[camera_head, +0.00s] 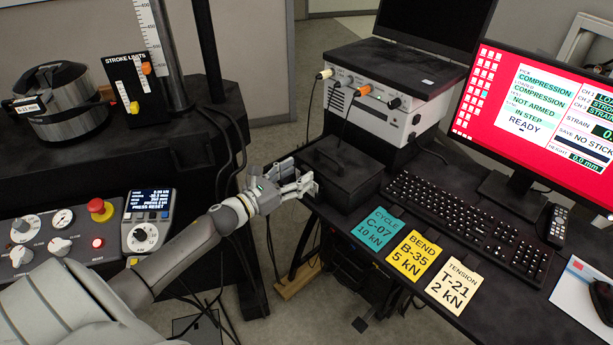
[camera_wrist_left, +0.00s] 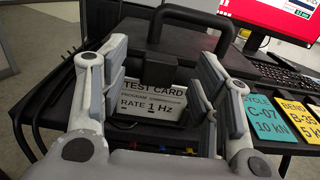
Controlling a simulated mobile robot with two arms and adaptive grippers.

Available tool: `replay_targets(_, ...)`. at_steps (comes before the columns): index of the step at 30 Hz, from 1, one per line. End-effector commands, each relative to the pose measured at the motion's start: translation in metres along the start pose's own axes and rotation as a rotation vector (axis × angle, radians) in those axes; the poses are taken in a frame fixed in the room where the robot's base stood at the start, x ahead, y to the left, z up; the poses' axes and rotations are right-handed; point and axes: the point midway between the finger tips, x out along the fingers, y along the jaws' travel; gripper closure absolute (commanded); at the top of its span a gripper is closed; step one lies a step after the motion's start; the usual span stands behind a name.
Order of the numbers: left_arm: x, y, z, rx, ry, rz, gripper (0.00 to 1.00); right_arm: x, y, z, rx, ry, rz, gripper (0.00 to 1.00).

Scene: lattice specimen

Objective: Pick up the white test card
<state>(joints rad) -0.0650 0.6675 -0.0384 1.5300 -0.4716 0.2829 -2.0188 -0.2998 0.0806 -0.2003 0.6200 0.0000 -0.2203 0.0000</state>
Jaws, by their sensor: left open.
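The white test card (camera_wrist_left: 150,103) shows in the left wrist view, printed "TEST CARD" and "RATE 1 Hz". It faces the camera below the dark handled box (camera_wrist_left: 180,50), and a dark part covers some of its top edge. My left gripper (camera_head: 302,180) is open and empty, at the near left edge of the desk beside the black box (camera_head: 341,180). In the wrist view its two fingers (camera_wrist_left: 160,62) frame the card from left and right, with no visible contact. In the head view I cannot make out the card. My right gripper is not in view.
Teal, yellow and cream cards (camera_head: 411,258) lie on the desk right of the black box. A keyboard (camera_head: 468,222), monitor (camera_head: 540,110) and white instrument (camera_head: 366,100) stand behind. Left are a control panel (camera_head: 60,240) and a dark machine frame. Cables hang between the frame and desk.

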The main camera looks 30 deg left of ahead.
Motion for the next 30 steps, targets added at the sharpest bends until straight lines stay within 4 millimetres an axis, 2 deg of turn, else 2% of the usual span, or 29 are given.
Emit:
replay_targets(6,0.023,0.000,0.001,-0.002,-0.001,0.000,0.43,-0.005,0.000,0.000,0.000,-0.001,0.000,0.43)
replay_targets(16,0.026,-0.001,-0.001,-0.002,0.001,-0.001,0.44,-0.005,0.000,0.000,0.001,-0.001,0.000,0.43)
replay_targets(25,0.026,-0.001,-0.001,-0.001,0.001,-0.001,0.83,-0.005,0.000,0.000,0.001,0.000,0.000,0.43)
replay_targets(30,0.026,-0.001,0.000,-0.001,0.000,-0.001,0.83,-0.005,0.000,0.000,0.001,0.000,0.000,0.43)
